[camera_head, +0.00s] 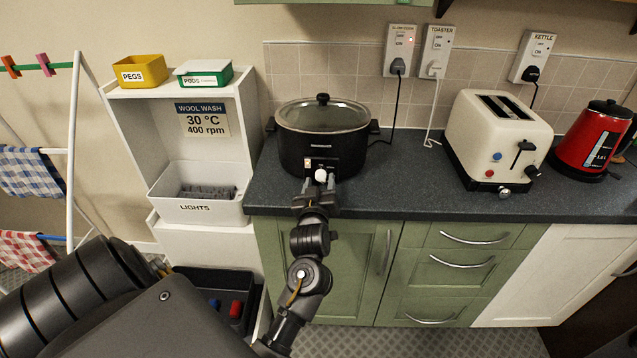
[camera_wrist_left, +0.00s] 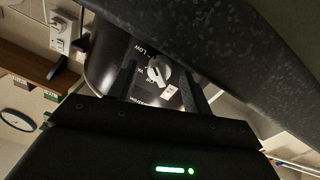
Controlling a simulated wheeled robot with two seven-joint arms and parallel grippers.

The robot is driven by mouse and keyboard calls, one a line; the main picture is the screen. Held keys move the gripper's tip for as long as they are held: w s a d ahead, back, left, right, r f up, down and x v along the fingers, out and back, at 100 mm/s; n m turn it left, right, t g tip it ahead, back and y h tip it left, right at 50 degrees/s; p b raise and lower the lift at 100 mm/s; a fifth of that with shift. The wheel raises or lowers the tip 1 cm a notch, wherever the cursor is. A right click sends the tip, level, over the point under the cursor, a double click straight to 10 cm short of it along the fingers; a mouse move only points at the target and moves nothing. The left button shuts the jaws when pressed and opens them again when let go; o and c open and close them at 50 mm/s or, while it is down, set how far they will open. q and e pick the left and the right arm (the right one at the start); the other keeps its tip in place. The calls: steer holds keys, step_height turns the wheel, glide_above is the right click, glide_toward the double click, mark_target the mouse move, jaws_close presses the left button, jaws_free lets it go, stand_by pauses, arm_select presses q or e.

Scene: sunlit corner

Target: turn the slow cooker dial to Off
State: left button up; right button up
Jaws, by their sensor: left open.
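The black slow cooker (camera_head: 322,133) with a glass lid stands on the dark worktop, its front panel facing me. Its white dial (camera_head: 321,175) is low on the front. The dial also shows close up in the left wrist view (camera_wrist_left: 158,71), with LOW readable beside it; other marks are too small or covered, and I cannot tell its setting for sure. My left gripper (camera_head: 320,184) is open in front of the panel, with one finger on each side of the dial. I cannot tell whether the fingers touch it. My right gripper is not in view.
The slow cooker's wall socket (camera_head: 401,50) shows a red light. A cream toaster (camera_head: 496,140) and red kettle (camera_head: 592,135) stand to the right. Green cupboards (camera_head: 335,255) lie below the worktop edge. White shelves with a LIGHTS bin (camera_head: 197,209) stand at left.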

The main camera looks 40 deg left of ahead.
arm_select(q)
steer(key=p+v, duration=0.2)
steer(key=v, duration=0.5)
steer(key=shift+p, duration=0.3)
